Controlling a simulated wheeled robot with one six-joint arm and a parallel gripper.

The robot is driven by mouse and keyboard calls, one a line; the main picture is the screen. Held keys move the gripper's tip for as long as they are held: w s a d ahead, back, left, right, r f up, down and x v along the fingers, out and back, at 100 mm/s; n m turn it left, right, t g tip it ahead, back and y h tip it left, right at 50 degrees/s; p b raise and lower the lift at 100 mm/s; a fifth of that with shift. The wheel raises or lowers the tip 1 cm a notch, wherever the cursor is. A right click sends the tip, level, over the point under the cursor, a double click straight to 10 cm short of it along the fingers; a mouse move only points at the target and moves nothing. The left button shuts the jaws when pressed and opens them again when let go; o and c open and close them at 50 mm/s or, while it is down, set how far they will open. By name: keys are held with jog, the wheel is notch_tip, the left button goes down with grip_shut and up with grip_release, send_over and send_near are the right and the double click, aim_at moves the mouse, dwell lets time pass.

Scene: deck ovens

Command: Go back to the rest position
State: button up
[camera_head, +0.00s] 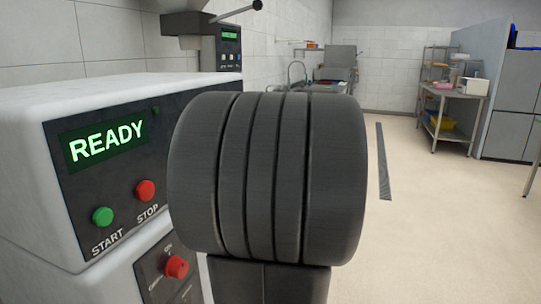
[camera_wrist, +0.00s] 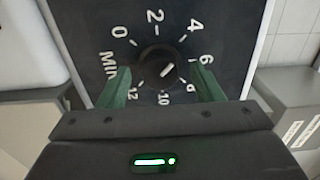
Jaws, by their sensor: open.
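My gripper (camera_wrist: 161,72) shows in the wrist view, with its two green fingers apart and nothing held between them. It faces a dark timer panel (camera_wrist: 95,35) marked "Min" with numbers from 0 to 12. A small black knob (camera_wrist: 155,58) with a white pointer mark appears between the fingertips; I see no finger touching it. The mark is slanted, and I cannot tell exactly which number it points to. In the head view my gripper is hidden; my own dark arm fills the middle.
At left in the head view, a white machine (camera_head: 130,87) has a green "READY" display (camera_head: 107,143), a green START button (camera_head: 103,217), a red STOP button (camera_head: 145,191) and a red knob (camera_head: 177,266). A steel rack table (camera_head: 447,98) stands at the back right. Floor at right is clear.

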jog(key=shift+w+a, duration=0.1)
jog(key=shift+a, duration=0.25)
jog(key=shift+d, duration=0.15)
jog(key=p+v, duration=0.1)
jog(key=v, duration=1.3)
jog(key=w+a+m+p, duration=0.2)
jog(key=a+m+p, duration=0.4)
jog(key=m+p, duration=0.2)
jog(key=w+a+m+p, duration=0.2)
jog(key=a+m+p, duration=0.5)
jog(key=p, duration=0.4)
jog(key=shift+w+a+m, duration=0.25)
jog(key=shift+w+m, duration=0.15)
jog(key=shift+m, duration=0.4)
dwell(0.6)
